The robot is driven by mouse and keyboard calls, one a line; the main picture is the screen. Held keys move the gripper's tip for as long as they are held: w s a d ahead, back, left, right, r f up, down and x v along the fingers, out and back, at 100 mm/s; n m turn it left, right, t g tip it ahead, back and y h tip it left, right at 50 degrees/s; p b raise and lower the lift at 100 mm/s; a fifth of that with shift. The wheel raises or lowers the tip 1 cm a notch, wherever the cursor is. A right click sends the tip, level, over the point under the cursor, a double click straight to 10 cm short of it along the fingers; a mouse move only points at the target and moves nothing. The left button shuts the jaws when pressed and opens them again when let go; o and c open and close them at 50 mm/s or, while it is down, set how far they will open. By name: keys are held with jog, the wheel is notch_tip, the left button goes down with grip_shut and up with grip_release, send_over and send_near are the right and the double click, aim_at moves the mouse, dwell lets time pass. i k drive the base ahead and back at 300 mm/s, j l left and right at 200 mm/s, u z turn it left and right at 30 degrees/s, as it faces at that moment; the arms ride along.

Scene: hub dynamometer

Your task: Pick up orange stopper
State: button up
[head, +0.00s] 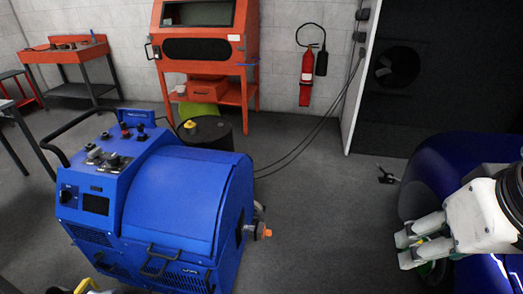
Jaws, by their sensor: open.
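A small orange piece (266,233), which looks like the orange stopper, sits at the outer end of the short shaft on the right side of the blue machine (182,200). My gripper (408,249) is at the right edge of the view, well to the right of the orange piece and apart from it. Its white fingers point left and are spread, with nothing seen held between them. A small green and yellow patch shows behind and below the fingers; I cannot tell what it is.
A dark drum (208,133) stands behind the blue machine. An orange cabinet (205,45) and a fire extinguisher (307,72) are at the back wall. A small dark item (388,175) lies on the floor. The grey floor (325,215) between machine and gripper is clear.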

aim_at(266, 232)
jog(key=u, duration=0.45)
jog(key=i+j+z, duration=0.15)
jog(key=i+j, duration=0.15)
jog(key=j, duration=0.15)
jog(key=i, duration=0.65)
jog(key=l+u, duration=0.1)
jog(key=l, duration=0.2)
jog(key=k, duration=0.05)
